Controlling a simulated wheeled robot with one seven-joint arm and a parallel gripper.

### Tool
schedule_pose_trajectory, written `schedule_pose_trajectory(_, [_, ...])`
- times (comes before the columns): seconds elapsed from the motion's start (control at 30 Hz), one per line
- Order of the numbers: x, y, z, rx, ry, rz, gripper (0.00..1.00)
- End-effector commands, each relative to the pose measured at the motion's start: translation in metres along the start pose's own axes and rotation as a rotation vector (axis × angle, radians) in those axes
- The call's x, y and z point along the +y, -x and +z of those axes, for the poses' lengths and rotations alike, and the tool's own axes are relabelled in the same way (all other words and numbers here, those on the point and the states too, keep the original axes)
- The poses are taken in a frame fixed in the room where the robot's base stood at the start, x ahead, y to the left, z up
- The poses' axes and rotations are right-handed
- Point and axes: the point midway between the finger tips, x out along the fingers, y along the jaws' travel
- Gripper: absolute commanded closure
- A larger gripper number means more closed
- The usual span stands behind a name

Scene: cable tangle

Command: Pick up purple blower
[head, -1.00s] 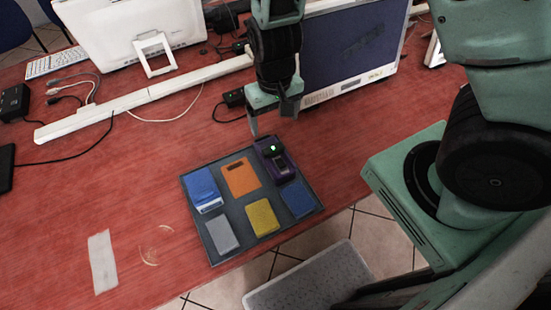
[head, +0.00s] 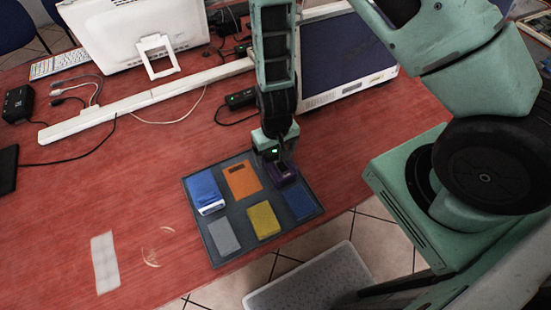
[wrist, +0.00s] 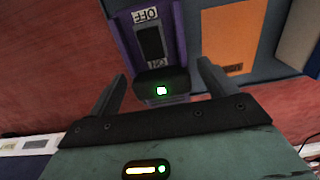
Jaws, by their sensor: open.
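The purple blower (head: 287,177) lies in the back right compartment of a grey tray (head: 221,257). In the wrist view, the blower (wrist: 122,38) shows a dark switch between OFF and ON labels. Its dark end has a lit green light. My gripper (wrist: 162,72) is open, with one finger on each side of that dark end; I cannot tell whether either finger touches it. In the head view, my gripper (head: 278,154) is over the blower and hides part of it.
The tray also holds a blue box (head: 204,189), an orange block (head: 242,181), a grey block (head: 223,236), a yellow block (head: 263,220) and a dark blue block (head: 299,205). A black adapter (head: 240,99) with cable lies behind.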

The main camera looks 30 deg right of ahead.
Motion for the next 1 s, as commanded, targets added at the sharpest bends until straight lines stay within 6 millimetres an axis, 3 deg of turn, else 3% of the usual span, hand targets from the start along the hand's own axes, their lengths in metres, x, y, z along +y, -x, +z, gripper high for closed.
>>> schedule_pose_trajectory(0.23, [-0.001,-0.026,0.001,-0.002,-0.001,0.0,0.16])
schedule_pose_trajectory(0.57, [-0.001,-0.032,0.001,0.0,0.0,-0.001,0.16])
schedule_pose_trajectory(0.77, [-0.001,-0.032,0.001,0.0,0.0,0.0,0.69])
schedule_pose_trajectory(0.8, [-0.001,-0.032,0.001,0.0,0.0,0.0,0.74])
schedule_pose_trajectory(1.0, [-0.001,-0.031,0.001,0.0,0.0,-0.001,0.74])
